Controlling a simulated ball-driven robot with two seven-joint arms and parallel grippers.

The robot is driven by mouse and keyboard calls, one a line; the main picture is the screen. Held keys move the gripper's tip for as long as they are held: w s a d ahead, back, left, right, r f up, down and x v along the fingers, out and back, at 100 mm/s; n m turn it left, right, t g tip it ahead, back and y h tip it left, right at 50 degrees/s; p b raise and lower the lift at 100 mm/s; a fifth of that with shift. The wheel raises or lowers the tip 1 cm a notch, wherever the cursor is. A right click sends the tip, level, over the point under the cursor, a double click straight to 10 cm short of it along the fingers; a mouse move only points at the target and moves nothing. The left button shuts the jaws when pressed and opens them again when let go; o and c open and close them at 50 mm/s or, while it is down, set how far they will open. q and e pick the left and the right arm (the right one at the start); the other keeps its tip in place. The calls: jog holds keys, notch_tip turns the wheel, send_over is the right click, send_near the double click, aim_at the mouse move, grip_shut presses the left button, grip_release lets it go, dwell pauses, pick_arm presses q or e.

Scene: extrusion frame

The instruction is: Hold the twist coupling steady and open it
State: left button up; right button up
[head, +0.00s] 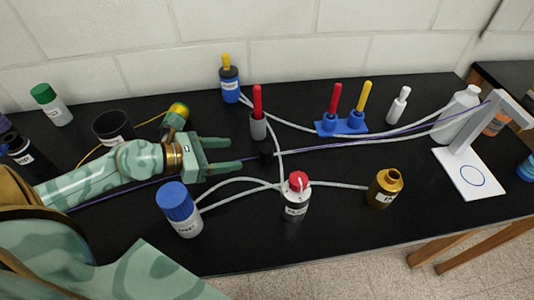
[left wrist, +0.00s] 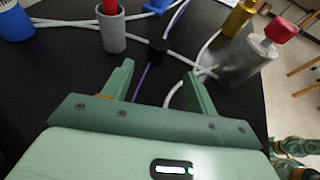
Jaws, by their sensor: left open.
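The coupling seems to be the small black cylinder (head: 265,150) on the purple cable, near the middle of the table. It also shows upright in the left wrist view (left wrist: 158,52), with the purple cable at it. My left gripper (head: 229,156) is open and empty, just left of the coupling, its fingers pointing toward it. In the left wrist view, the two fingers (left wrist: 158,85) are spread wide, and the coupling is beyond and between their tips. The seam of the coupling is too small to make out.
A grey holder with a red handle (head: 257,125) stands just behind the coupling. A white bottle with a red cap (head: 296,195), a blue-capped jar (head: 180,210) and a gold jar (head: 385,188) stand in front. White hoses cross nearby. A white stand (head: 470,170) is at right.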

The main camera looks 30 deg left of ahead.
aim_at(266, 148)
pick_arm(q)
jog(key=x, duration=0.6)
jog(key=shift+w+d+f+b, duration=0.1)
jog(key=shift+w+b, duration=0.15)
jog(key=shift+b, duration=0.15)
jog(key=b+x, duration=0.1)
jog(key=x, duration=0.4)
jog(key=shift+w+f+b, duration=0.15)
jog(key=shift+f+b, duration=0.05)
jog(key=shift+b, duration=0.1)
jog(key=shift+r, duration=0.1)
jog(key=c, duration=1.1)
